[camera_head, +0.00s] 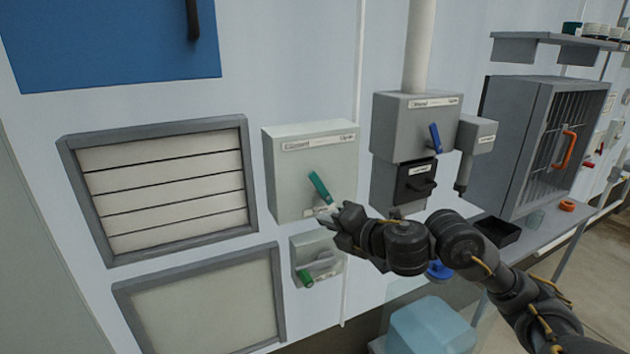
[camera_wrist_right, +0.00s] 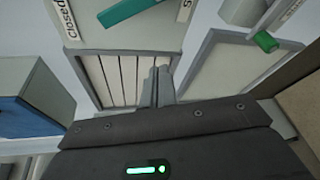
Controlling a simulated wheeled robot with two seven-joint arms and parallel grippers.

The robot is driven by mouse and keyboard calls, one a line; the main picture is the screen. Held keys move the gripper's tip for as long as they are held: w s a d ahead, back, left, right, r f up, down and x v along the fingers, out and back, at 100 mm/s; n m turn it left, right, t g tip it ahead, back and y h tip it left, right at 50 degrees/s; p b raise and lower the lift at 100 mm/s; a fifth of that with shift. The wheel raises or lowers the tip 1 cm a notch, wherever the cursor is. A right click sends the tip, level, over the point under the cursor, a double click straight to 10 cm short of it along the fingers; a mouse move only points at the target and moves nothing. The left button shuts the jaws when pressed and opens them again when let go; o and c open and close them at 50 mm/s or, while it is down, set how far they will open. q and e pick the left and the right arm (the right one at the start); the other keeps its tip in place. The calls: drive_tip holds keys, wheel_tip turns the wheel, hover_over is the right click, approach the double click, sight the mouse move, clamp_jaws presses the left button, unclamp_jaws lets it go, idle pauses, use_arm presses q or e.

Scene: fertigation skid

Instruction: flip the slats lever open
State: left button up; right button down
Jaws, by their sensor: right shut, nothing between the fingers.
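The slats lever (camera_head: 320,187) is a teal handle on a pale box (camera_head: 285,180) with a label strip along its top. It slants from upper left to lower right. It also shows in the right wrist view as a teal bar (camera_wrist_right: 132,9) at the top edge. My right gripper (camera_head: 326,212) is shut and empty, just below the lever's lower end. Its fingers also show in the right wrist view (camera_wrist_right: 158,86). I cannot tell whether they touch the lever. The slatted panel (camera_head: 165,181) left of the box has its slats lying flat. My left gripper is out of view.
A smaller box (camera_head: 300,249) with a green-tipped lever (camera_head: 306,278) sits just below. A grey unit (camera_head: 400,140) with a blue lever (camera_head: 435,138) is to the right. A barred cabinet (camera_head: 535,145) stands farther right. A plain framed panel (camera_head: 205,305) is at lower left.

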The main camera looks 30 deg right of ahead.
sight(319, 186)
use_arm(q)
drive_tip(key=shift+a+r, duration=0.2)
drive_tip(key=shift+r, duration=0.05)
use_arm(e)
drive_tip(key=r, duration=0.1)
drive_tip(key=s+r+n, duration=0.1)
drive_tip(key=r, duration=0.1)
drive_tip(key=shift+s+r+n+t, duration=0.15)
drive_tip(key=shift+s+n+t, duration=0.1)
drive_tip(key=shift+n+t, duration=0.05)
drive_tip(key=shift+w, duration=0.15)
drive_tip(key=x, duration=1)
use_arm(q)
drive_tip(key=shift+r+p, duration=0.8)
drive_tip(key=shift+p, duration=0.05)
use_arm(e)
drive_tip(key=d, duration=0.1)
drive_tip(key=d+r, duration=0.1)
drive_tip(key=d, duration=0.1)
drive_tip(key=shift+s+d+r, duration=0.2)
drive_tip(key=shift+d+r, duration=0.1)
drive_tip(key=shift+r, duration=0.1)
drive_tip(key=shift+a, duration=0.1)
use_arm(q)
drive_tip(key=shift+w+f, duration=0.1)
